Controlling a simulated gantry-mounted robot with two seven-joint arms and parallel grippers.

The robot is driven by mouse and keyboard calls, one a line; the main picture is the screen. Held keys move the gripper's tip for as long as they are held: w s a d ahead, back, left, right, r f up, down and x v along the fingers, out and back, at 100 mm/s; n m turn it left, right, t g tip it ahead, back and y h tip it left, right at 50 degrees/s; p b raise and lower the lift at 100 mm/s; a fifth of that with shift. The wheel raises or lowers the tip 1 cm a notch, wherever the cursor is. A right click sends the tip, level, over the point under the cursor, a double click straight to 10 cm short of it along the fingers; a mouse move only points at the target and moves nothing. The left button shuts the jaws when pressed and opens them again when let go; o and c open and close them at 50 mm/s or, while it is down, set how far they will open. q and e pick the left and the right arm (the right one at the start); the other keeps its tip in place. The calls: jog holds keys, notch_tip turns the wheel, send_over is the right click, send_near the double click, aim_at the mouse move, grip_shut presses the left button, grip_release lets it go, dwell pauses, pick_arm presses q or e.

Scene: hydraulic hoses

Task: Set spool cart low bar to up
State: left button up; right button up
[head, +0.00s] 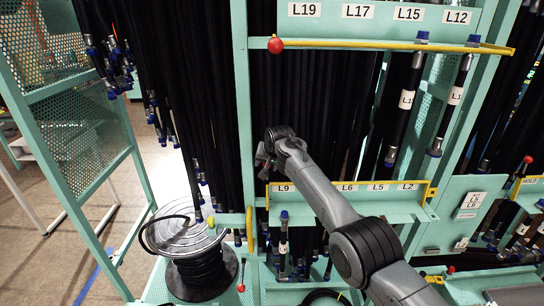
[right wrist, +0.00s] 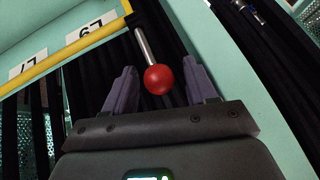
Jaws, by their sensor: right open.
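The low yellow bar (head: 350,183) runs along the green rail with the L9, L6, L5 and L2 labels in the head view. It also crosses the upper left of the right wrist view (right wrist: 70,48). A metal stem with a red ball knob (right wrist: 158,79) sticks out from the bar's end. My right gripper (head: 263,161) is at the left end of this rail. Its open fingers (right wrist: 160,84) stand on either side of the knob, apart from it. In the head view my gripper hides the knob. My left gripper is not in view.
An upper yellow bar (head: 400,44) with its own red knob (head: 276,45) runs above. Black hoses (head: 330,100) hang behind both bars. A hose spool (head: 200,265) stands at lower left, near a red knob (head: 241,288). Open floor (head: 40,225) lies to the left.

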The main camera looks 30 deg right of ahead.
jog(key=shift+b+v, duration=0.8)
jog(key=shift+v, duration=0.2)
jog(key=d+b+v, duration=0.1)
jog(key=b+v, duration=0.1)
jog(key=v, duration=0.6)
jog(key=shift+s+a, duration=0.2)
jog(key=shift+a, duration=0.35)
